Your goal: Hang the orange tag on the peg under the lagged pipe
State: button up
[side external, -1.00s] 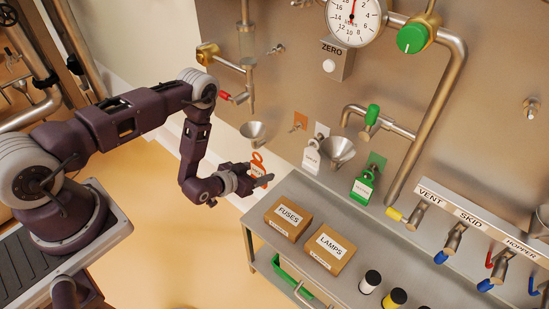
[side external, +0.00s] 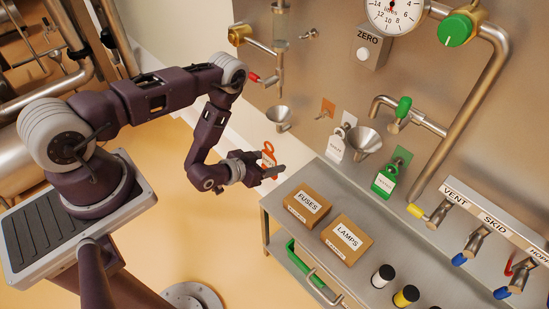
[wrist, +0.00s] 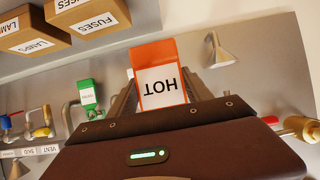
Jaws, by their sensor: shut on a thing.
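The orange tag (side external: 268,155) is in my gripper (side external: 272,172), held clear of the wall left of the bench. In the wrist view the tag (wrist: 160,85) stands between the fingers, its white label reading HOT upside down. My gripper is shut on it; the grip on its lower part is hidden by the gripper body. A small orange plate (side external: 328,107) is on the steel wall, up and right of my gripper. I cannot tell which pipe is lagged.
A white tag (side external: 336,145) and a green tag (side external: 385,181) hang on the wall. Metal funnels (side external: 278,118) (side external: 363,142) jut out nearby. The bench (side external: 322,177) holds a FUSES box (side external: 307,207), a LAMPS box (side external: 346,239) and several small jars.

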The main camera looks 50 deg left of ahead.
jog(key=shift+s, duration=2.1)
jog(key=w+a+r+n+h, duration=0.1)
jog(key=w+a+r, duration=0.2)
jog(key=w+r, duration=0.7)
jog(key=w+a+r, duration=0.4)
jog(key=w+r, duration=0.2)
jog(key=r, duration=0.8)
jog(key=shift+h, duration=0.3)
jog(key=shift+w+f, duration=0.4)
jog(key=shift+w, duration=1.2)
jog(key=shift+w+f, duration=0.35)
jog(key=shift+w, duration=1.2)
jog(key=shift+w+f, duration=0.4)
jog(key=shift+w, duration=1.2)
jog(key=o, duration=1.4)
